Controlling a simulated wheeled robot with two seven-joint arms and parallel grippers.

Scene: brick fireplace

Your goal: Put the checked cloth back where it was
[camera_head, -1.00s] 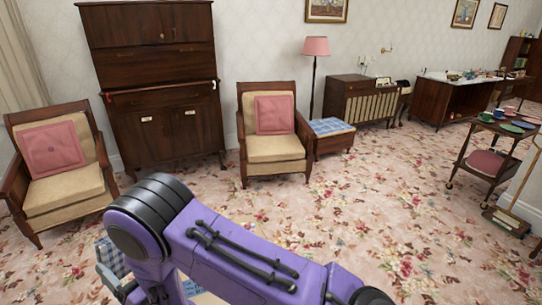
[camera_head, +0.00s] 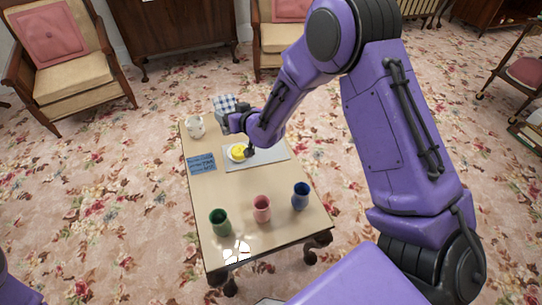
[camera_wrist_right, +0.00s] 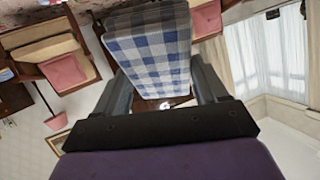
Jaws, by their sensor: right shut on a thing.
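The checked cloth (camera_head: 224,103), blue-grey and white, is at the far end of the low table (camera_head: 215,190). My right gripper (camera_head: 229,118) is shut on it. In the right wrist view the cloth (camera_wrist_right: 148,50) hangs as a folded, block-like bundle between the two fingers (camera_wrist_right: 160,88). I cannot tell whether the cloth touches the table top or is held above it. My left gripper is not in view.
On the table are a white mug (camera_head: 195,126), a blue card (camera_head: 201,164), a yellow item (camera_head: 238,152) on a grey mat (camera_head: 270,158), and green (camera_head: 220,222), pink (camera_head: 262,208) and blue (camera_head: 300,196) cups. Armchairs (camera_head: 70,70) stand behind. Floral carpet surrounds the table.

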